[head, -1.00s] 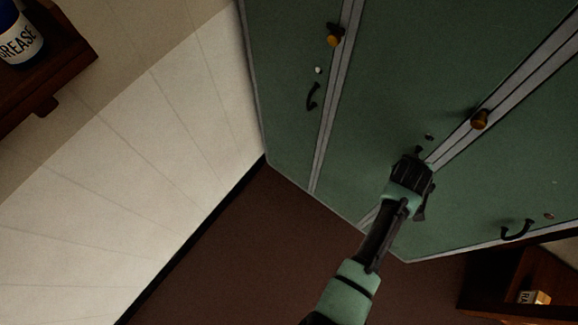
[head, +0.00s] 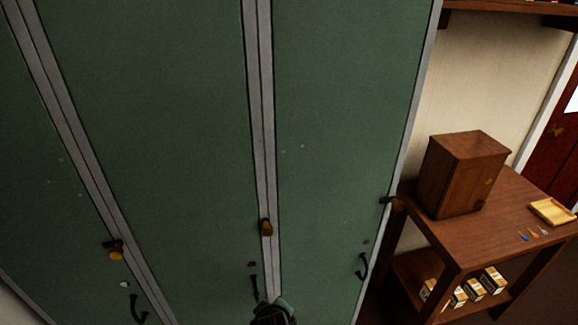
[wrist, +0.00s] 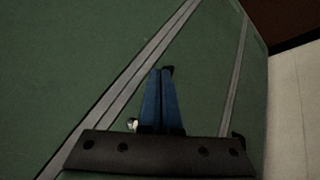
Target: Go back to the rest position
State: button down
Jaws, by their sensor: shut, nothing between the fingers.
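My gripper shows in the wrist view (wrist: 162,73) with its two blue fingers together and nothing between them. They point over a green panel, and I cannot tell how far they are from it. In the head view only the dark top of my gripper (head: 272,314) shows at the bottom edge, just below the middle black handle (head: 254,288); its fingers are hidden there. Brass-coloured levers sit at the left (head: 115,250), the middle (head: 266,228) and the right edge (head: 397,204).
Black handles stick out low on the left panel (head: 137,308) and right panel (head: 362,266). At the right a wooden table (head: 440,240) bears a small cabinet (head: 460,175) and a yellow tray (head: 552,212). Small boxes (head: 474,290) stand on its lower shelf.

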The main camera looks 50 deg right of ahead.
jog(key=s+r, duration=0.2)
jog(key=r, duration=0.1)
jog(key=s+r, duration=0.1)
jog(key=r, duration=0.1)
jog(key=shift+d, duration=0.3)
